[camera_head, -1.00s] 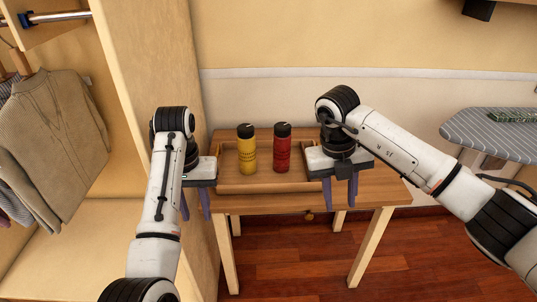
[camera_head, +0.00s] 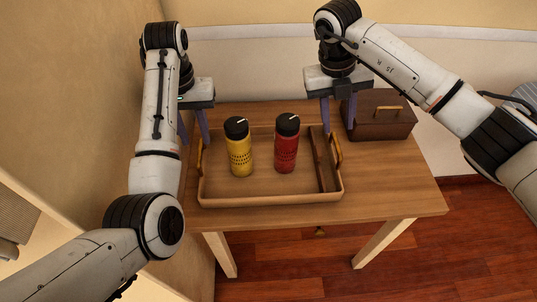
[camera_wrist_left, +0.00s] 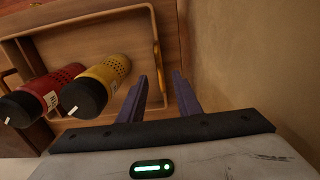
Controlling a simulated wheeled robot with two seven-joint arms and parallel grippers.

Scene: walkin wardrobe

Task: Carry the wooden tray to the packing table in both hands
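The wooden tray (camera_head: 270,199) sits on a wooden table, with a handle at its left end (camera_head: 200,156) and another at its right end (camera_head: 337,150). A yellow bottle (camera_head: 240,152) and a red bottle (camera_head: 286,150) stand upright in it. A dark brown strip (camera_head: 321,165) lies along its right side. My left gripper (camera_head: 194,138) is open and empty near the tray's back left corner; in the left wrist view its fingers (camera_wrist_left: 162,92) are apart beside the tray's handle (camera_wrist_left: 157,58). My right gripper (camera_head: 338,122) is open and empty near the back right corner.
A dark brown box with a handle (camera_head: 380,120) stands on the table (camera_head: 395,190) right of the tray, close to my right gripper. A wall or panel (camera_head: 95,100) rises close on the left. The table's front right is clear.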

